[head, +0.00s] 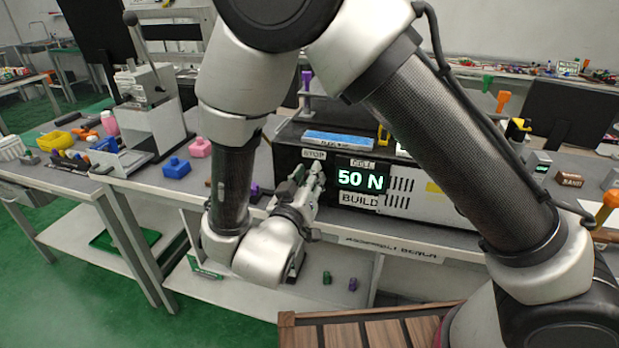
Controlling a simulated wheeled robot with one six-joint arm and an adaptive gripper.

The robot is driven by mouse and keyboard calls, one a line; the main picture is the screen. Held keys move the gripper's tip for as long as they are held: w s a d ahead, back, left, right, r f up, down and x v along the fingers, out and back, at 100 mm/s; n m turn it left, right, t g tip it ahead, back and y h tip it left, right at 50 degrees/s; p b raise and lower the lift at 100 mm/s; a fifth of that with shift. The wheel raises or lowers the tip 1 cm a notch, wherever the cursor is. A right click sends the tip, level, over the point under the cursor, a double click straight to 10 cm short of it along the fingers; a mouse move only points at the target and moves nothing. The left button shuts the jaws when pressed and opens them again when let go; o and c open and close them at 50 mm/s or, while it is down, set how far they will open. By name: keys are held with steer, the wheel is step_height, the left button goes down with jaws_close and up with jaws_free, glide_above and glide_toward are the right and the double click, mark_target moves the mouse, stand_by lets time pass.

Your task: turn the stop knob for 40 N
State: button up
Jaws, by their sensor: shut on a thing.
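A dark box-shaped unit stands on the bench, with a STOP label (314,154) on its front. Beside that label, a display (361,179) under a CELL label reads 50 N in bright digits. My gripper (310,176) is right at the unit's front, just below the STOP label, and is shut on the stop knob. The knob itself is hidden behind the fingers, so its angle cannot be told.
A BUILD label (360,200) sits below the display, with vent slots to its right. A lever press (148,105) and pink and blue blocks stand on the bench to the left. A slatted wooden surface (370,330) lies in front. My forearm crosses the right side.

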steer(key=shift+n, duration=0.6)
steer(key=o, duration=1)
steer(key=shift+o, duration=0.2)
steer(key=v, duration=1.2)
